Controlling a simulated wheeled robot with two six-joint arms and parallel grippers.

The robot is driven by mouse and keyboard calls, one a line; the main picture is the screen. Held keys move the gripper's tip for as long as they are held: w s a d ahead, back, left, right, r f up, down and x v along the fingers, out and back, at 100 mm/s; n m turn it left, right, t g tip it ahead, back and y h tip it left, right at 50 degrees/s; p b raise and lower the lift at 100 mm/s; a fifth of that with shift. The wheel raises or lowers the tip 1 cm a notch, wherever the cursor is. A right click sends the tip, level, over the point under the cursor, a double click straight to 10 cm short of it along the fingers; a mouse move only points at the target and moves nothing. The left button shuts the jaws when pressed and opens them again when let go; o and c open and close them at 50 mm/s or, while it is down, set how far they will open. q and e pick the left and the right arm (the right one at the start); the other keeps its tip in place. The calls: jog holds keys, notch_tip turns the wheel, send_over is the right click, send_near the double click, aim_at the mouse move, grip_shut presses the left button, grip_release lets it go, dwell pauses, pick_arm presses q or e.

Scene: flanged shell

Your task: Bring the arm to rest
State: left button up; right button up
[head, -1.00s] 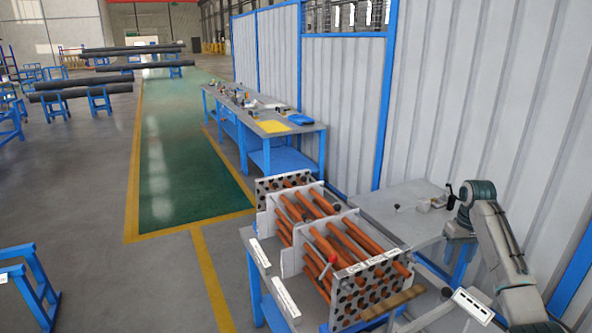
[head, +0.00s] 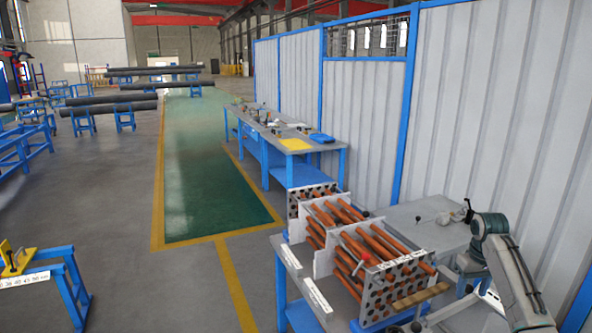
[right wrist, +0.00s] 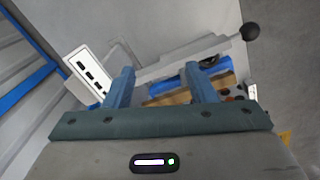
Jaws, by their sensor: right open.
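My left arm and left gripper are not in view.
A rack of orange tubes in perforated plates (head: 378,300) stands left of my right arm, with a wooden strip in front. The grey side table (head: 425,230) is behind it. A blue workbench (head: 290,150) stands farther back along the white wall. The green floor lane is clear.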

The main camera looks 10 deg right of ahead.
jog(key=s+a+f+n+t+h, duration=0.1)
jog(key=s+a+f+n+t, duration=0.15)
jog(key=s+a+f, duration=1.4)
jog(key=s+a+r+t, duration=0.1)
jog(key=s+a, duration=0.5)
jog(key=s, duration=0.4)
jog(key=s+a+r, duration=0.2)
jog(key=s+a, duration=0.5)
jog(key=s, duration=0.3)
jog(key=d+f+g+b, duration=0.15)
jog(key=f+b, duration=0.25)
jog(key=f, duration=1.6)
jog(key=d+f+b, duration=0.2)
jog(key=f+b, duration=0.2)
jog(key=f, duration=1.5)
pick_arm(q)
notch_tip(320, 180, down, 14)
jog(key=b, duration=0.6)
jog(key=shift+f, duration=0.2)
pick_arm(e)
jog(key=s+f, duration=0.9)
jog(key=f, duration=0.3)
jog(key=s+f, duration=0.9)
jog(key=f, duration=0.4)
jog(key=shift+s+d+f+m+g+y, duration=0.25)
jog(key=shift+s+d+m+g+y, duration=0.1)
jog(key=shift+d+m+g, duration=0.1)
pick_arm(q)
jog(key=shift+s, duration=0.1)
